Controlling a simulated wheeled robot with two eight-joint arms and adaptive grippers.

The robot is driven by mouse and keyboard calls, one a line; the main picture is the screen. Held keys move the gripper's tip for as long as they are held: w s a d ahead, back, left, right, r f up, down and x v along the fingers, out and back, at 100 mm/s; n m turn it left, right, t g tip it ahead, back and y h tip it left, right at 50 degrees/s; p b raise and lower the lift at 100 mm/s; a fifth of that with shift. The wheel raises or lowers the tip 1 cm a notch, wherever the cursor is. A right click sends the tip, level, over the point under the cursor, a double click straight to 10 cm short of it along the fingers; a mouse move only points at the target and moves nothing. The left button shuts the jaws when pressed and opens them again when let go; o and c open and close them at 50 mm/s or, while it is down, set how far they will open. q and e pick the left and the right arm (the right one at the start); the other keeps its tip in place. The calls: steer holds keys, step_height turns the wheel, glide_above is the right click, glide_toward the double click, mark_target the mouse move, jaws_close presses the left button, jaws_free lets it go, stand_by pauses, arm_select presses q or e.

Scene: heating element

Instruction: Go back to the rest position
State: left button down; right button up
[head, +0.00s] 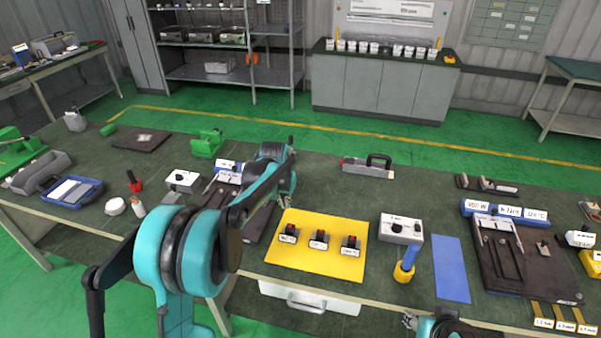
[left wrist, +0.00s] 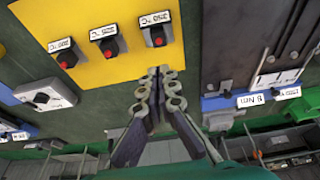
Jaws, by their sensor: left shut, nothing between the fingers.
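My left arm comes in from the lower left of the head view and reaches over the workbench (head: 330,210).
Several black blocks with red tops (head: 319,240) stand on the yellow mat. A grey box with a knob (head: 401,229), a blue-and-yellow tool (head: 405,264) and a blue mat (head: 451,269) lie to the right. A dark fixture (head: 520,262) is farther right. Green floor lies behind the bench.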

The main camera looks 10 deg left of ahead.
arm_select(q)
steer(key=s+d+r+t+b, duration=0.1)
steer(key=s+r+b, duration=0.15)
steer(key=s, duration=0.65)
steer(key=s+d+r+t+b, duration=0.1)
steer(key=s+r, duration=0.2)
steer(key=s, duration=0.5)
steer(key=s+f+b, duration=0.1)
steer(key=s+f, duration=0.1)
steer(key=s, duration=0.3)
steer(key=s+f+t+b, duration=0.1)
steer(key=s+f, duration=0.1)
steer(key=s, duration=0.3)
steer(key=s+d+f+b, duration=0.1)
steer(key=s+f, duration=0.2)
steer(key=s, duration=0.3)
steer(key=shift+t, duration=0.4)
steer(key=shift+b, duration=0.3)
